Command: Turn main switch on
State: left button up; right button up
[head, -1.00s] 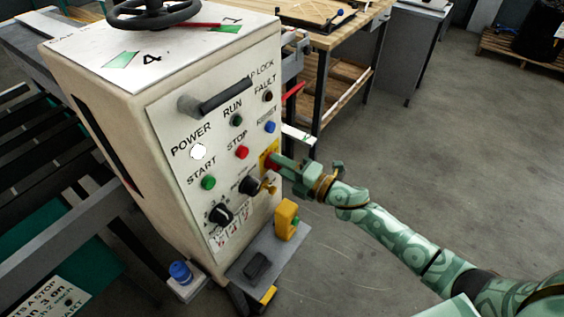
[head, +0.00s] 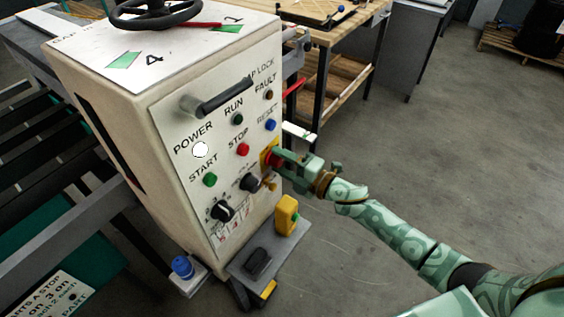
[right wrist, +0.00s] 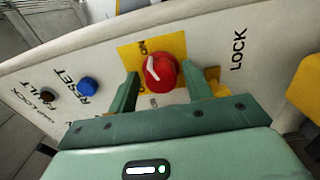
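The main switch is a red rotary knob (right wrist: 160,72) with a white pointer line, on a yellow plate (right wrist: 125,53) marked ON. The line slants toward upper left in the right wrist view. In the head view the knob (head: 271,159) is partly covered by my right gripper (head: 278,167). In the right wrist view my right gripper (right wrist: 171,78) is open, one finger on each side of the knob, with visible gaps. The POWER lamp (head: 200,149) on the panel looks white. My left gripper is not in view.
The control cabinet (head: 140,120) carries a bar handle (head: 225,98), several buttons, black dials (head: 222,210) and a handwheel (head: 155,12) on top. A yellow block (head: 287,214) stands below the switch.

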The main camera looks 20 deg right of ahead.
jog(key=v, duration=1.6)
jog(key=shift+d, duration=0.15)
jog(key=shift+s+f, duration=0.1)
